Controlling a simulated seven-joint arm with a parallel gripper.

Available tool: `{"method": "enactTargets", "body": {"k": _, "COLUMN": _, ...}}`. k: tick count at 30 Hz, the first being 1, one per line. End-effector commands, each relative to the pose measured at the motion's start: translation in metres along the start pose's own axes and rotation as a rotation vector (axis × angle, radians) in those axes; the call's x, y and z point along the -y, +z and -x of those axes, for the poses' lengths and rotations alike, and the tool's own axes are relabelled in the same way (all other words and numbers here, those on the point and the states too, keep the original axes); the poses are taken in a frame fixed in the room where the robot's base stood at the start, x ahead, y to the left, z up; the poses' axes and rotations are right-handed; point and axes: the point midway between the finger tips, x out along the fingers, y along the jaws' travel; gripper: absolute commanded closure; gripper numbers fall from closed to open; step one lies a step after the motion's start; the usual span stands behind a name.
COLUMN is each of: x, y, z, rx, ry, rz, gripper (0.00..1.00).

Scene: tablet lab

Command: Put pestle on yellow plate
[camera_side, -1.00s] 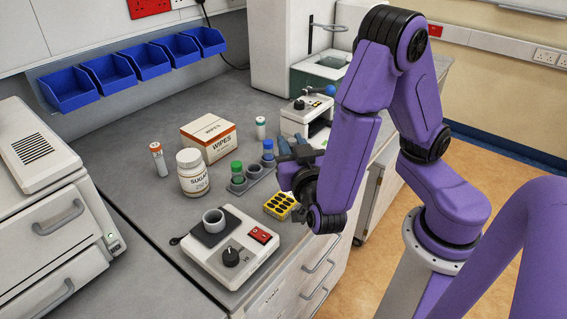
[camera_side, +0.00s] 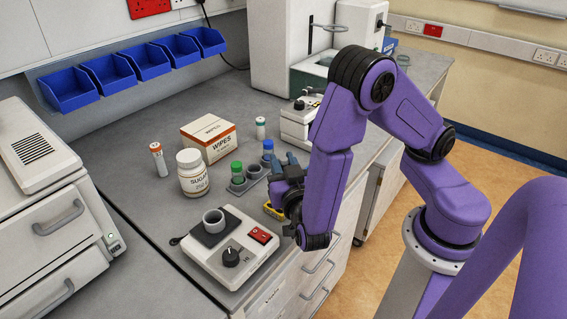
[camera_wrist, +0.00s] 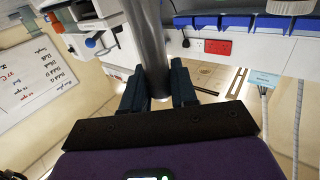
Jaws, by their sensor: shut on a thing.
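My gripper (camera_side: 284,166) is low over the front edge of the bench, just above and right of the yellow plate (camera_side: 273,211). The yellow plate lies on the bench and is partly hidden behind my gripper. In the wrist view my gripper (camera_wrist: 160,88) is shut on a grey cylindrical shaft, which I take to be the pestle (camera_wrist: 150,45). The shaft runs up out of the top of that view, so its far end is hidden. In the side view I cannot make out the pestle.
A hotplate (camera_side: 252,256) with a grey cup (camera_side: 214,221) stands left of the plate. A rack (camera_side: 240,186) with green- and blue-capped vials is close behind my gripper. A sugar jar (camera_side: 192,173) and wipes box (camera_side: 209,140) stand farther back.

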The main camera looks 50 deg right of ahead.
Motion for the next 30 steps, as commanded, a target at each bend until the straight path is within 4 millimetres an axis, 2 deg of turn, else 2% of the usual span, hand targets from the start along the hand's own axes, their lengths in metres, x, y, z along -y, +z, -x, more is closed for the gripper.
{"method": "enactTargets", "body": {"k": 3, "x": 0.000, "y": 0.003, "z": 0.000, "rx": -0.001, "ry": 0.000, "rz": 0.001, "gripper": 1.00}}
{"method": "enactTargets", "body": {"k": 4, "x": 0.000, "y": 0.003, "z": 0.000, "rx": 0.000, "ry": 0.001, "rz": 0.000, "gripper": 0.63}}
{"method": "enactTargets", "body": {"k": 6, "x": 0.000, "y": 0.003, "z": 0.000, "rx": 0.000, "ry": 0.001, "rz": 0.000, "gripper": 0.47}}
{"method": "enactTargets", "body": {"k": 18, "x": 0.001, "y": -0.001, "z": 0.003, "rx": 0.001, "ry": -0.002, "rz": 0.000, "gripper": 0.47}}
{"method": "enactTargets", "body": {"k": 23, "x": 0.002, "y": -0.001, "z": 0.028, "rx": 0.001, "ry": -0.008, "rz": 0.000, "gripper": 0.47}}
{"method": "enactTargets", "body": {"k": 30, "x": 0.002, "y": 0.000, "z": 0.077, "rx": 0.001, "ry": -0.008, "rz": -0.001, "gripper": 0.47}}
